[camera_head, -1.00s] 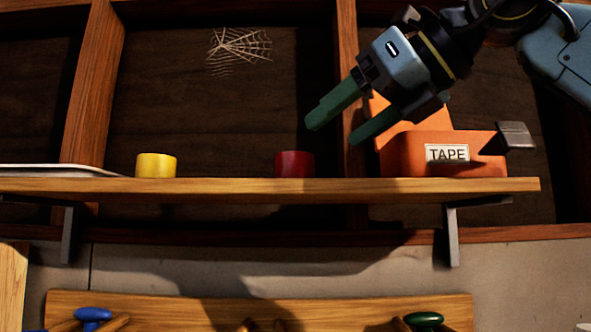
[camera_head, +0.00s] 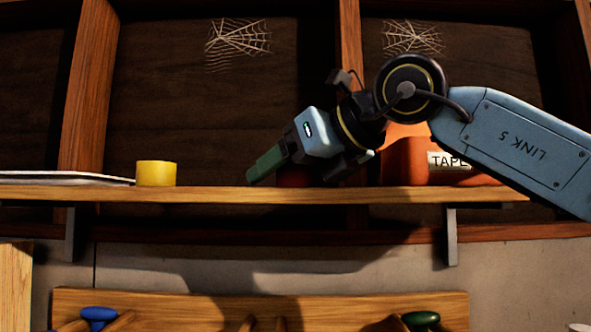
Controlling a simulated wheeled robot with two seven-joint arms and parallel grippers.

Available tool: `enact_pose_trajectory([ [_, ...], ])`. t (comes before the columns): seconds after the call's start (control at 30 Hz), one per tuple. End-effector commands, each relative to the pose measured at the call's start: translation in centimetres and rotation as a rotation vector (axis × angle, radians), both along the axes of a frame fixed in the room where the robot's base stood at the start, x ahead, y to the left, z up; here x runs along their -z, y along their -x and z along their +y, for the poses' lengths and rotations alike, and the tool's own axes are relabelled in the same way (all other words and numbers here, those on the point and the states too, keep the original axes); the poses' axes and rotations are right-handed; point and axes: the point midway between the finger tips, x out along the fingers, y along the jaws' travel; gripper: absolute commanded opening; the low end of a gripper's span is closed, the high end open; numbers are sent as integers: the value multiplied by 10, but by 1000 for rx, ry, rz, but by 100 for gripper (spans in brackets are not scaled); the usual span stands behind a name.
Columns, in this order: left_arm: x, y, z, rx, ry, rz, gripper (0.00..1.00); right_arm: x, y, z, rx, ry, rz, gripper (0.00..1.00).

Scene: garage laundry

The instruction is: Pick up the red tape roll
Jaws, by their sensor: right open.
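The red tape roll (camera_head: 292,177) stands on the wooden shelf (camera_head: 210,194), mostly hidden behind my right gripper (camera_head: 290,175). Only a dark red part of it shows between the fingers. My right gripper comes in from the right, tilted down to the left, with its fingers low near the shelf top. One green finger is left of the roll and the other side is near its right. The jaws are open, and I cannot tell whether they touch the roll. My left gripper is not in view.
A yellow tape roll (camera_head: 156,174) stands on the shelf to the left. A flat white item (camera_head: 65,179) lies at the far left. An orange tape box (camera_head: 405,165) stands to the right, partly behind my arm. Below hangs a wooden rack (camera_head: 340,304) with tools.

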Motion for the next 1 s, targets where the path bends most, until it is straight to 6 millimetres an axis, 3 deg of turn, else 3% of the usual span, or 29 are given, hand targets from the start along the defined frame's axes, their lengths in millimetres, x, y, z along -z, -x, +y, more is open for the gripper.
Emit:
enact_pose_trajectory([
  [0.07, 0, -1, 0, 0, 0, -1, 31, 0, 0, 0, 0, 0, 0, 73],
  [0.43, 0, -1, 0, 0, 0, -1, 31, 0, 0, 0, 0, -1, 1, 26],
  [0.77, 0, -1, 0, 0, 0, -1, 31, -4, 0, -1, 0, -2, -1, 25],
  [1.0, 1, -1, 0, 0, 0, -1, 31, -30, 1, 0, 1, -4, -1, 25],
])
